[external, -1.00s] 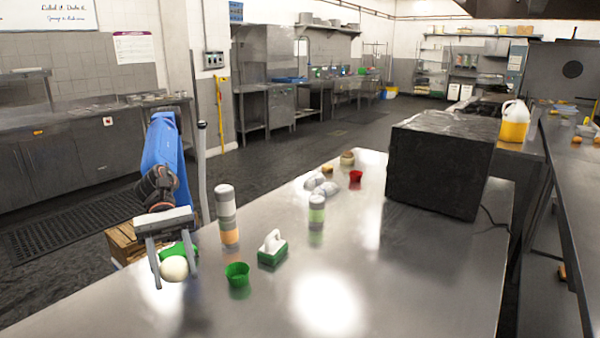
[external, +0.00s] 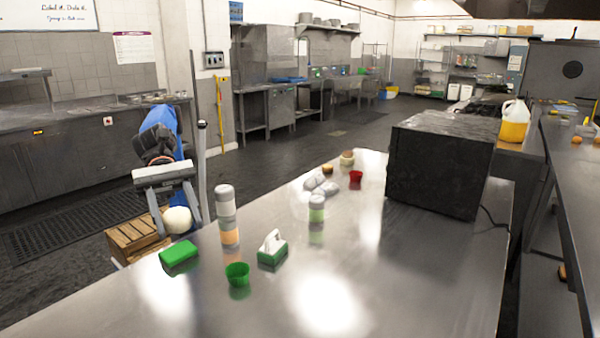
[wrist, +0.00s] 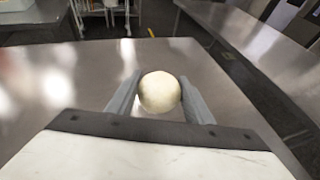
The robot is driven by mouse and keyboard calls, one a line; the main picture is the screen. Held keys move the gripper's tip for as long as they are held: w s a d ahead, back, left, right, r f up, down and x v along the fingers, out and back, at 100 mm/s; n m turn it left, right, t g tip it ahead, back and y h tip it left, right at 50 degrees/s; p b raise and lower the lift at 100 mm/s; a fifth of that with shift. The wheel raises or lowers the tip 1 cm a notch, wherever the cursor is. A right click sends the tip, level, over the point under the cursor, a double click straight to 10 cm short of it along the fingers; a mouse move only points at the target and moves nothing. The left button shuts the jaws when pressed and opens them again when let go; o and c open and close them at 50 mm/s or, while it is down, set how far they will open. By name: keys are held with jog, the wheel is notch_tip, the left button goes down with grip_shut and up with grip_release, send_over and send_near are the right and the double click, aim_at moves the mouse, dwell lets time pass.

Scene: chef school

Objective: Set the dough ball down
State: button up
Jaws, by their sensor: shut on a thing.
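The dough ball (external: 177,220) is round and cream-coloured. My gripper (external: 178,218) is shut on it, with one grey finger on each side. In the external view it is near the left edge of the steel table (external: 330,260), behind the green block. In the wrist view the dough ball (wrist: 160,92) sits between the two fingertips of my gripper (wrist: 160,95), with the table surface beyond it. I cannot tell how high it is above the table.
A green block (external: 179,254), a green cup (external: 237,274), a tissue-like green box (external: 272,248) and a shaker bottle (external: 226,205) stand nearby. A second bottle (external: 316,208) is further right. A wooden crate (external: 135,238) is beside the table. The front of the table is clear.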

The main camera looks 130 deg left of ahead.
jog(key=s+a+n+t+y, duration=0.1)
jog(key=a+n+y, duration=0.2)
jog(key=a, duration=0.7)
jog(key=s+a+n+y, duration=0.2)
jog(key=a+y, duration=0.1)
jog(key=a, duration=0.7)
jog(key=n+g+y, duration=0.2)
jog(key=n+y, duration=0.3)
send_over(272, 224)
notch_tip(272, 224, down, 16)
jog(key=shift+f, duration=0.1)
jog(key=shift+y, duration=0.3)
jog(key=shift+f, duration=2.35)
jog(key=o, duration=1.1)
jog(key=shift+f, duration=0.1)
